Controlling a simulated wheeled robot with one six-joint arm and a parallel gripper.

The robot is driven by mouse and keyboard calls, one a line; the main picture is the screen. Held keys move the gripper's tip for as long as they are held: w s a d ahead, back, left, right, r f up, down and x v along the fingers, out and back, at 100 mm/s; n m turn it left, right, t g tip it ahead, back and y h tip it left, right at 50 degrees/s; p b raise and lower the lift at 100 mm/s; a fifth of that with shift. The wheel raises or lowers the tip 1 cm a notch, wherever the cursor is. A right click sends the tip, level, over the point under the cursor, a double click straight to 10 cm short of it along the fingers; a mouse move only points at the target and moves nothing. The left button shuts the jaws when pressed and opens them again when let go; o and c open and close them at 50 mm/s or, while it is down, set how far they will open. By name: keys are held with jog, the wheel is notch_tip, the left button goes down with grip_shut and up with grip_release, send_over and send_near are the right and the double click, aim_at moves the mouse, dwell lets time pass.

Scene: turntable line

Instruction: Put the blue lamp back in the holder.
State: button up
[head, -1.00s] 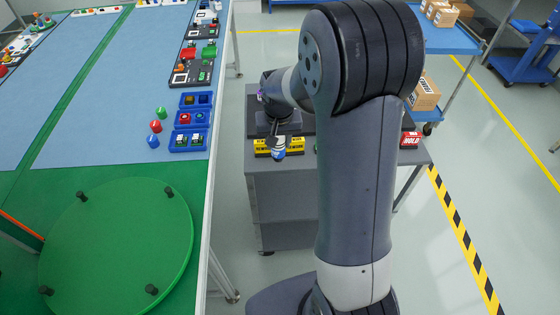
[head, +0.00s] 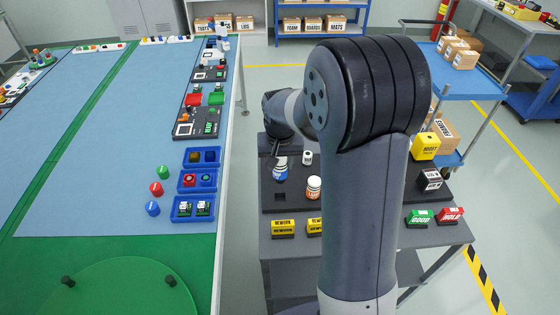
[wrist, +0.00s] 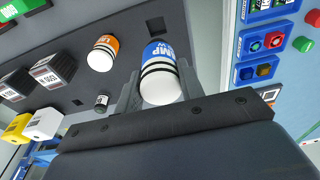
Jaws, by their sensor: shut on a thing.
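My gripper (wrist: 158,90) is shut on the blue lamp (wrist: 162,72), a blue and white cylinder with black bands. In the head view the blue lamp (head: 281,170) hangs roughly upright below my wrist, over the dark holder board (head: 268,208). An empty dark square socket (head: 280,197) shows in the board just in front of the lamp. Whether the lamp's lower end touches the board cannot be told. An orange and white lamp (head: 314,188) stands on the board to the right, also seen in the wrist view (wrist: 102,54).
A small white cylinder (head: 308,157) stands behind the orange lamp. Yellow REWORK blocks (head: 283,228), a green block (head: 419,217) and a red HOLD block (head: 450,215) line the cart's front. The blue-topped table (head: 110,140) with blue trays (head: 192,208) is at left.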

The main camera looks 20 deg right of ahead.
aim_at(280, 179)
jog(key=shift+f+b, duration=2.55)
jog(key=shift+f, duration=1.1)
jog(key=shift+f+b, duration=1.1)
jog(key=shift+f, duration=0.25)
jog(key=o, duration=1.1)
jog(key=shift+o, duration=0.2)
jog(key=shift+r, duration=0.1)
jog(key=r, duration=0.3)
jog(key=s+r, duration=0.1)
jog(key=r, duration=0.6)
jog(key=shift+s+a+r+b, duration=0.15)
jog(key=shift+s+r+b, duration=0.15)
